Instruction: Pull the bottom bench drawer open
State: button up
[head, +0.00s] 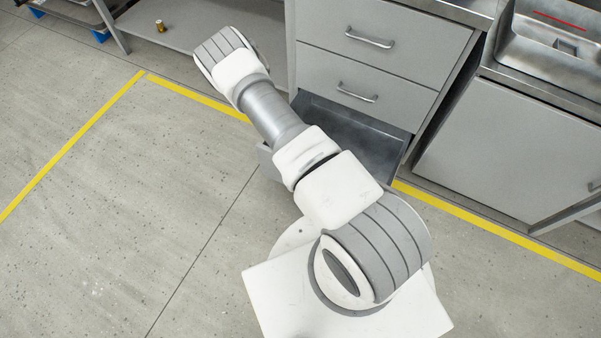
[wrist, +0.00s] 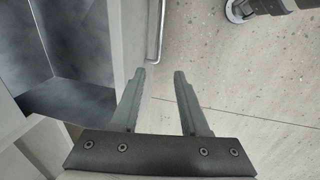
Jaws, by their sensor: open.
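The bottom bench drawer (head: 365,135) stands pulled out of the grey cabinet, with its empty-looking dark inside showing. My arm covers much of its front in the head view. In the wrist view, the drawer's inside (wrist: 70,50) is at the left and its front panel (wrist: 128,40) runs beside my gripper. The drawer's bar handle (wrist: 158,30) is on the outer face of that panel. My gripper (wrist: 159,74) is open and empty. The handle shows past the fingertips, in line with the gap between them. My gripper is hidden in the head view.
Two shut drawers, the upper (head: 385,40) and the middle (head: 368,85), sit above. A cabinet door (head: 515,150) is at the right, below a steel sink (head: 560,45). A low shelf (head: 190,35) holds a small can (head: 161,26). Floor at the left is clear.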

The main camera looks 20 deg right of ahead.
jog(key=shift+s+a+r, duration=0.1)
jog(key=shift+r, duration=0.65)
jog(key=shift+s+a+r, duration=0.1)
jog(key=shift+r, duration=0.6)
jog(key=w+a+r+m+t, duration=0.1)
jog(key=w+r+m, duration=0.15)
jog(key=r, duration=0.85)
jog(key=w+a+r+m, duration=0.1)
jog(key=w+r, duration=0.2)
jog(key=r, duration=0.8)
jog(key=w+a+r+m+t, duration=0.1)
jog(key=w+a+r, duration=0.15)
jog(key=r, duration=0.85)
jog(key=s+r+m+t+y, duration=0.1)
jog(key=s+r, duration=0.2)
jog(key=r, duration=0.5)
jog(key=s+r+m, duration=0.1)
jog(key=s+r, duration=0.2)
jog(key=r, duration=0.4)
jog(key=s+a+r+m+t+p, duration=0.1)
jog(key=s+a+r+p, duration=0.1)
jog(key=s+r, duration=1.1)
notch_tip(320, 180, up, 15)
jog(key=s+p, duration=0.1)
jog(key=p, duration=1.5)
jog(key=shift+s+y, duration=0.25)
jog(key=shift+y, duration=0.15)
jog(key=shift+d+f, duration=0.1)
jog(key=shift+f, duration=0.05)
